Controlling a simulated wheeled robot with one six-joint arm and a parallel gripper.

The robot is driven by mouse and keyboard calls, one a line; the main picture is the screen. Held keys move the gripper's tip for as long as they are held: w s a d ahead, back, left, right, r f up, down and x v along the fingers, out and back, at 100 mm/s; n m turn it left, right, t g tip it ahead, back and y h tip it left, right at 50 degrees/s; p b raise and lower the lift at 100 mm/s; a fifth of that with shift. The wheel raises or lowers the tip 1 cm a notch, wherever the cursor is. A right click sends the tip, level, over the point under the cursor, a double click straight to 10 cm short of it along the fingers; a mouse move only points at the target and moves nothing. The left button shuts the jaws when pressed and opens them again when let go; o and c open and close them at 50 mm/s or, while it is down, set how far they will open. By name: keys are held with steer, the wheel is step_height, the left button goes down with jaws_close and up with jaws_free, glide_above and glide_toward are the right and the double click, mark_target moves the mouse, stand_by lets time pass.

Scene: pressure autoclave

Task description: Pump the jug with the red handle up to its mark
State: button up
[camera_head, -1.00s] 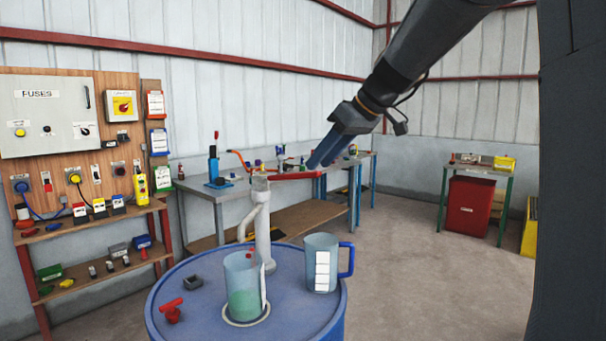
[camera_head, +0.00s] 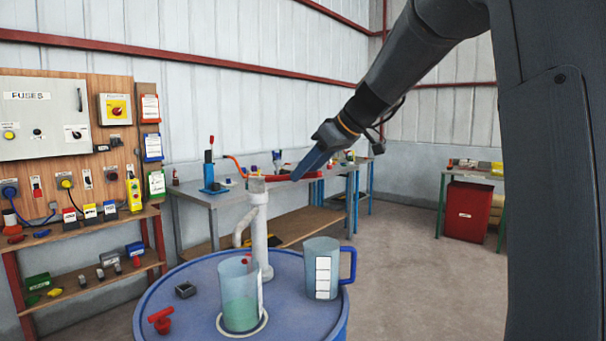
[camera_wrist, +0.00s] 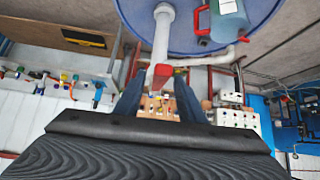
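The jug with the red handle (camera_head: 239,312) stands on the blue drum under the pump spout, with green liquid in its lower part. Its handle is mostly hidden in the head view; the red handle shows in the wrist view (camera_wrist: 199,20). The white pump (camera_head: 260,235) rises from the drum and has a red lever (camera_head: 284,179) pointing right, roughly level. My gripper (camera_head: 299,174) is at the lever, from above. In the wrist view the fingers (camera_wrist: 158,98) are apart, with the red lever end (camera_wrist: 161,72) between their tips. Contact is unclear.
A second jug with a blue handle (camera_head: 321,268) stands on the drum (camera_head: 190,275) to the right. A red tap-like part (camera_head: 160,319) and a small dark box (camera_head: 185,290) lie on the drum's left. A workbench (camera_head: 225,195) stands behind. Floor is clear to the right.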

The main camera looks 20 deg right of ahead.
steer(key=shift+x, duration=1.15)
jaws_close()
steer(key=shift+d+r+p, duration=0.1)
steer(key=shift+p, duration=0.2)
